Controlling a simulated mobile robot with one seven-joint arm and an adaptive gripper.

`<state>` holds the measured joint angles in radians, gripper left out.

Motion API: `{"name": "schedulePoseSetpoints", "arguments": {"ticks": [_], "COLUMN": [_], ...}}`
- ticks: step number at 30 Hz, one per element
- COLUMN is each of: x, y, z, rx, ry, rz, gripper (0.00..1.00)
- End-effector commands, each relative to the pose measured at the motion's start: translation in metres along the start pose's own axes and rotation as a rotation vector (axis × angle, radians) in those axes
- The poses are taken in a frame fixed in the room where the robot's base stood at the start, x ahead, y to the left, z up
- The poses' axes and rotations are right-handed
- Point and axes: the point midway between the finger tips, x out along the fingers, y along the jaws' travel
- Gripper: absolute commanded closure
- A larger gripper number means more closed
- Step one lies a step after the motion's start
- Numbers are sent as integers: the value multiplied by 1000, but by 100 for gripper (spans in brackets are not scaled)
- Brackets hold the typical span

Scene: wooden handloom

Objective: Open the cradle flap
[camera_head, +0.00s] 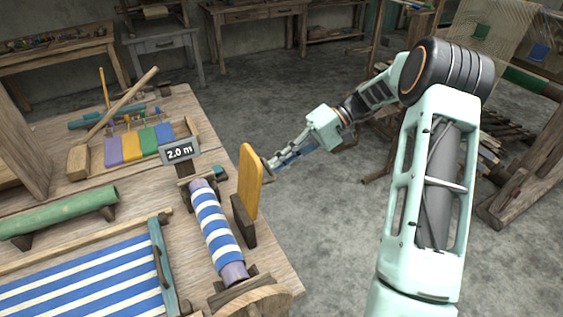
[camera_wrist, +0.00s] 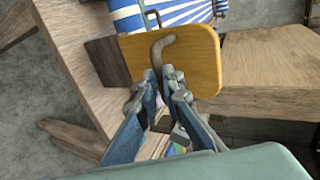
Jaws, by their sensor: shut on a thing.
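The yellow cradle flap (camera_head: 250,180) stands upright beside the blue-and-white striped cloth roll (camera_head: 216,228), at the table's right edge. In the wrist view the flap (camera_wrist: 200,62) spans the upper middle, with a curved brown handle (camera_wrist: 158,46) on its face. My gripper (camera_head: 268,164) reaches in from the right at the flap's outer side. In the wrist view my gripper (camera_wrist: 160,76) has its fingertips together at the handle's lower end, shut on it. The fingers hide that end of the handle.
A sign reading 2.0 m (camera_head: 180,151) stands behind the roll. Striped cloth (camera_head: 85,280), a green roller (camera_head: 62,212) and coloured blocks (camera_head: 140,145) lie to the left on the wooden table (camera_head: 140,208). Open floor (camera_head: 325,235) lies right of the table.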

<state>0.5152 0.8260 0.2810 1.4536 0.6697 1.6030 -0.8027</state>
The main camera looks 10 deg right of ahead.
Motion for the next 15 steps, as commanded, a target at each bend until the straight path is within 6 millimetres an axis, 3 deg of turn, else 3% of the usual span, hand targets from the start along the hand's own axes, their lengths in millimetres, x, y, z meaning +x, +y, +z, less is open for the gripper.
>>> {"name": "schedulePoseSetpoints", "arguments": {"ticks": [1, 6, 15], "x": [11, 10, 5], "y": [9, 8, 6], "z": [4, 4, 3], "rx": [8, 8, 6], "ry": [-21, -20, -13], "rz": [4, 3, 4], "gripper": [92, 73, 73]}}
